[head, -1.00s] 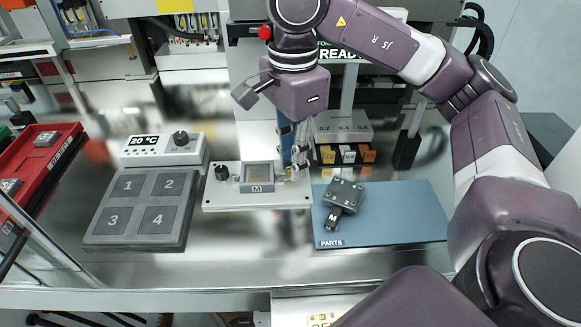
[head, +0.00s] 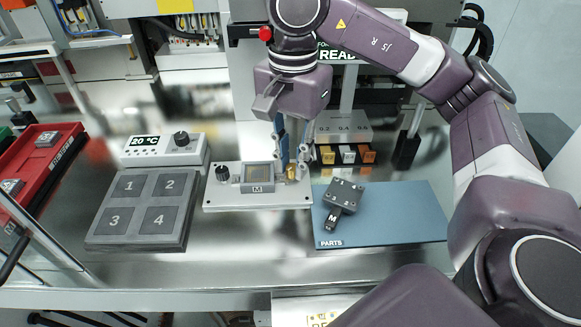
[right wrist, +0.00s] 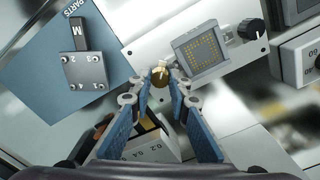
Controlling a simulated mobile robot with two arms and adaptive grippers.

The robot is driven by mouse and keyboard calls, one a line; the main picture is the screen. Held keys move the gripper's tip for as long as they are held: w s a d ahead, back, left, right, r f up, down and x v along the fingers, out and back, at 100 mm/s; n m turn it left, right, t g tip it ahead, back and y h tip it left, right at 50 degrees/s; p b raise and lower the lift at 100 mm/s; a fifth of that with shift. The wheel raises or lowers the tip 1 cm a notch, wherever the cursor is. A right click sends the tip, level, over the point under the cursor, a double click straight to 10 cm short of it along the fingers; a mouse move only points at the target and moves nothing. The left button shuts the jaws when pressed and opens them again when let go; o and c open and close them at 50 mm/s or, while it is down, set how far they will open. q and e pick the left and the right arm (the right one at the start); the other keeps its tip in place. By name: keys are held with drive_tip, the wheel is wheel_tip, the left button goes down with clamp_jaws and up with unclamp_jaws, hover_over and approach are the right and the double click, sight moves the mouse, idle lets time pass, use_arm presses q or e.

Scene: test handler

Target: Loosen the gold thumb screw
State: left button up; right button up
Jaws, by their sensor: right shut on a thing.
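The gold thumb screw (head: 291,173) stands at the right end of the light plate (head: 225,199), beside the grey socket marked M (head: 257,187). It also shows in the right wrist view (right wrist: 160,77), between the tips of my blue-padded fingers. My right gripper (head: 291,163) points down over the screw and is shut on it; its fingers partly cover the screw in the head view. The gripper also shows in the right wrist view (right wrist: 159,82). My left gripper is not in view.
A blue parts mat (head: 400,217) at the right holds a grey plate with a tab marked M (head: 342,195). Small colored blocks in a holder (head: 347,155) stand behind it. A numbered pad (head: 140,212) and a 20 °C control box (head: 165,150) are at the left.

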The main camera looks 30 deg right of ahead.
drive_tip(key=n, duration=0.3)
idle(0.4)
drive_tip(key=shift+n, duration=0.3)
drive_tip(key=shift+n, duration=1.5)
